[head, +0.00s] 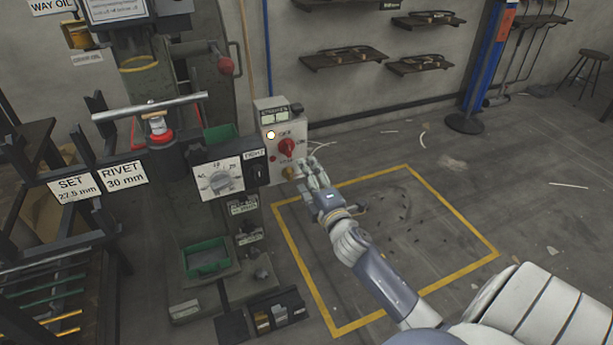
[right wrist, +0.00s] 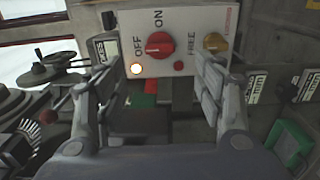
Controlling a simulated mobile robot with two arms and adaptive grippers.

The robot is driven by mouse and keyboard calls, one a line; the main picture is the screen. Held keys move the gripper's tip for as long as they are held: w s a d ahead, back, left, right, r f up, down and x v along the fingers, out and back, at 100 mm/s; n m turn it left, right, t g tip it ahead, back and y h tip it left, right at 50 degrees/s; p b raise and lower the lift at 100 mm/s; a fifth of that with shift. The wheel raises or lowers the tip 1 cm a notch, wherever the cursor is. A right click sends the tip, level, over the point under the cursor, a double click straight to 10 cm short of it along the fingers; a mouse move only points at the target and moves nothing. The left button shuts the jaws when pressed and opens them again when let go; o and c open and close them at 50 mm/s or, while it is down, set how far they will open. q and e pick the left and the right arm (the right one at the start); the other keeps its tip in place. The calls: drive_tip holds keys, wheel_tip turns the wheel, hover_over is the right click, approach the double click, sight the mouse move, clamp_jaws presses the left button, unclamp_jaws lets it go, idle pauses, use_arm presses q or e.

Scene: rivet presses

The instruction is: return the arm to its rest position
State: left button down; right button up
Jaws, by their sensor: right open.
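My right arm comes in from the lower right in the head view. Its right gripper (head: 308,170) is just in front of the control box (head: 268,118) on the press. In the right wrist view the right gripper (right wrist: 156,72) is open with nothing between its fingers. Beyond them is the box's red knob (right wrist: 159,45), also in the head view (head: 287,147), with ON, OFF and FREE marks. A lit lamp (right wrist: 136,68) glows near OFF. The fingers appear apart from the knob. My left gripper is not in view.
The rivet press (head: 190,200) stands left of my arm, with a dial panel (head: 219,178) and a green tray (head: 207,258). A dark rack (head: 60,285) is at the far left. The yellow-outlined floor area (head: 430,235) is mostly open. Wall shelves (head: 345,58) hang behind.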

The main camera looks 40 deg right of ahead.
drive_tip(key=s+a+f+m+g+y, duration=0.1)
drive_tip(key=s+a+f+m+g, duration=0.25)
drive_tip(key=s+f, duration=0.55)
drive_tip(key=s+a+f+m+g, duration=0.3)
drive_tip(key=s+a+f+g, duration=0.15)
drive_tip(key=f, duration=0.75)
drive_tip(key=s+a+f+m+g+y, duration=0.1)
drive_tip(key=s+a+f+m+g, duration=0.4)
drive_tip(key=f, duration=0.6)
drive_tip(key=s+a+f+m+g+y, duration=0.1)
drive_tip(key=s+a+f, duration=0.2)
drive_tip(key=s, duration=0.3)
drive_tip(key=s+a+f+m+g+y, duration=0.1)
drive_tip(key=s+a+f, duration=0.25)
drive_tip(key=s, duration=0.25)
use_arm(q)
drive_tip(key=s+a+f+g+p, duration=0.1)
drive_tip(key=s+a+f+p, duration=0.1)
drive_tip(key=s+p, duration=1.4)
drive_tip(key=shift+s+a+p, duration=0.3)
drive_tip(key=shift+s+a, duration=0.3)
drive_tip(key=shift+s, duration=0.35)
use_arm(e)
drive_tip(key=s+d+f+g, duration=0.1)
drive_tip(key=s+d, duration=0.1)
drive_tip(key=s, duration=1.7)
drive_tip(key=shift+d+f+g, duration=0.2)
drive_tip(key=shift+d+g, duration=0.05)
drive_tip(key=shift+g, duration=0.05)
